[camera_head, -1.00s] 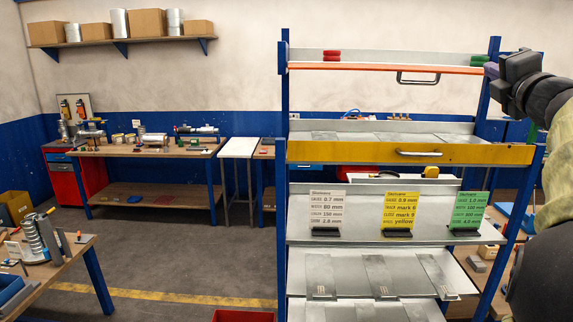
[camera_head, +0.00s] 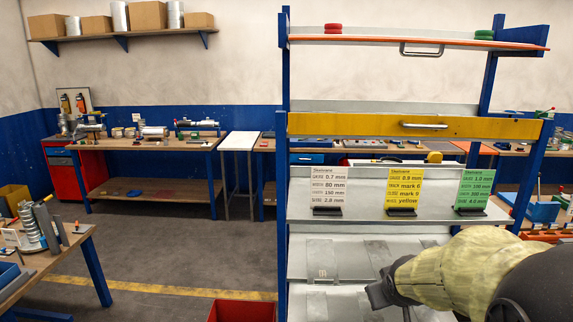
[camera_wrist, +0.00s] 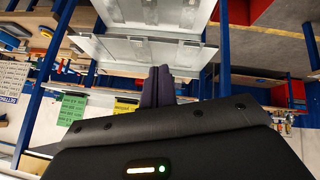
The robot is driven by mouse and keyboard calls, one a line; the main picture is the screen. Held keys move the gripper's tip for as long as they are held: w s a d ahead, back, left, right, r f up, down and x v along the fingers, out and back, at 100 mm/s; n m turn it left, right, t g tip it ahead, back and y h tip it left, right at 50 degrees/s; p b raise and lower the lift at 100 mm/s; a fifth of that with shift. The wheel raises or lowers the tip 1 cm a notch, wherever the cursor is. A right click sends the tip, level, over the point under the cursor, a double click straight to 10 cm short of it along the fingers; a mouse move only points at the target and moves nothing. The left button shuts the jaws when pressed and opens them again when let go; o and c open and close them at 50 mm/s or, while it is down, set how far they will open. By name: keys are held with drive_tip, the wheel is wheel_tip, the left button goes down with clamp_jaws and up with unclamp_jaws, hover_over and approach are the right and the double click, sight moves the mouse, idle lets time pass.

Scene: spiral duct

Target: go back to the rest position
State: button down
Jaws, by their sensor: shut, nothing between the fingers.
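My gripper (camera_head: 378,294) is at the lower right of the head view, in front of the lower shelves of the blue rack (camera_head: 283,200). My arm comes in from the right edge. In the wrist view my gripper's two dark fingers (camera_wrist: 158,86) are together with nothing between them. The rack's sheet-metal shelves show upside down at the top of the wrist view. My arm and gripper hide part of the lowest shelves.
The rack holds a white card (camera_head: 328,186), a yellow card (camera_head: 405,187) and a green card (camera_head: 473,190). A yellow-fronted drawer (camera_head: 350,125) is above them. A red bin (camera_head: 243,312) stands on the floor. A workbench (camera_head: 60,255) is at left; open floor lies between.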

drive_tip(key=s+a+f+m+g+y+b, duration=0.1)
drive_tip(key=s+a+f+g, duration=0.4)
drive_tip(key=s+f, duration=0.6)
drive_tip(key=shift+s+a+f+m+y+b, duration=0.2)
drive_tip(key=shift+s+a+m+y+b, duration=0.2)
drive_tip(key=shift+s+a+m, duration=0.5)
drive_tip(key=shift+s, duration=0.3)
drive_tip(key=shift+s, duration=0.15)
